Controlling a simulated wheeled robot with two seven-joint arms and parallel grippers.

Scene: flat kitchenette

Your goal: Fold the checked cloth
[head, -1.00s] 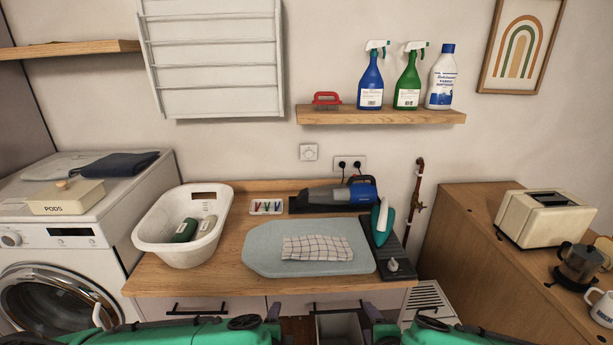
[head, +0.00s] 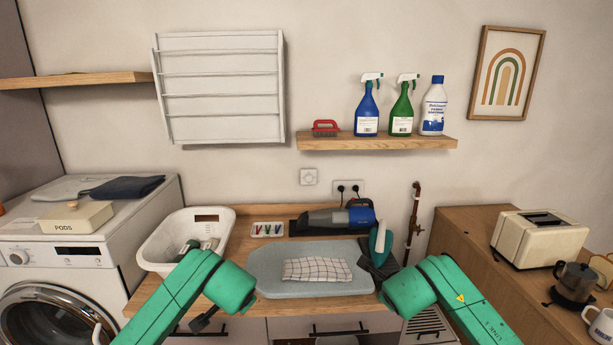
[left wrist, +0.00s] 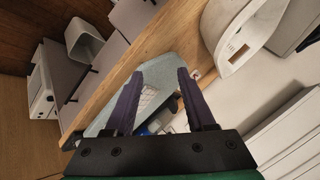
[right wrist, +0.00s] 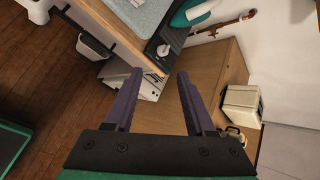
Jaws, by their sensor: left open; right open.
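The checked cloth (head: 317,269), white with dark lines, lies flat on the pale blue ironing board (head: 265,285) on the counter. Part of it shows between the fingers in the left wrist view (left wrist: 149,98). My left gripper (left wrist: 160,75) is open and empty, apart from the cloth. My right gripper (right wrist: 158,75) is open and empty, with the counter's right end and the side cabinet beyond it.
A white basket (head: 160,244) with bottles stands left of the board. A teal iron (head: 378,242) and a handheld vacuum (head: 340,218) stand right and behind. A tray of pegs (head: 268,230) lies behind the board. A toaster (head: 538,240) stands on the right cabinet.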

